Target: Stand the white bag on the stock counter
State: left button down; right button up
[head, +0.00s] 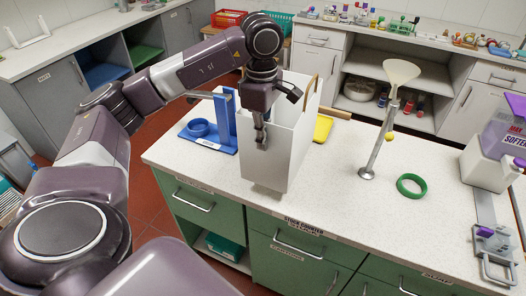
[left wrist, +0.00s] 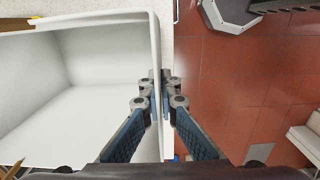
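The white bag (head: 285,140) is upright and open at the top, at the front left of the stock counter (head: 335,195). Its base is close to the counter's front edge; I cannot tell whether it bears fully on the top. My left gripper (head: 262,140) reaches down at the bag's near left wall. In the left wrist view my left gripper (left wrist: 163,84) has one finger inside and one outside the bag's wall (left wrist: 90,70), closed together on it. The bag looks empty inside. My right gripper is in neither view.
A blue stand (head: 225,125) is close to the bag's left. A yellow item (head: 323,128) lies behind it. Clear countertop lies between bag and funnel stand.

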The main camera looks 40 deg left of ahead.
pick_arm(q)
notch_tip(320, 180, down, 5)
jog(key=shift+r+p, duration=0.2)
jog(key=shift+p, duration=0.4)
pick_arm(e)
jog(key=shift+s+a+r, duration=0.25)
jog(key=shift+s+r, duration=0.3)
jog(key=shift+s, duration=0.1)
pick_arm(q)
jog(key=c, duration=2.7)
grip_release()
jog(key=shift+f, duration=0.2)
jog(key=o, duration=0.5)
jog(key=shift+r, duration=0.1)
jog(key=shift+o, duration=0.2)
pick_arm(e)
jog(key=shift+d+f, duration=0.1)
pick_arm(q)
jog(key=shift+r, duration=0.1)
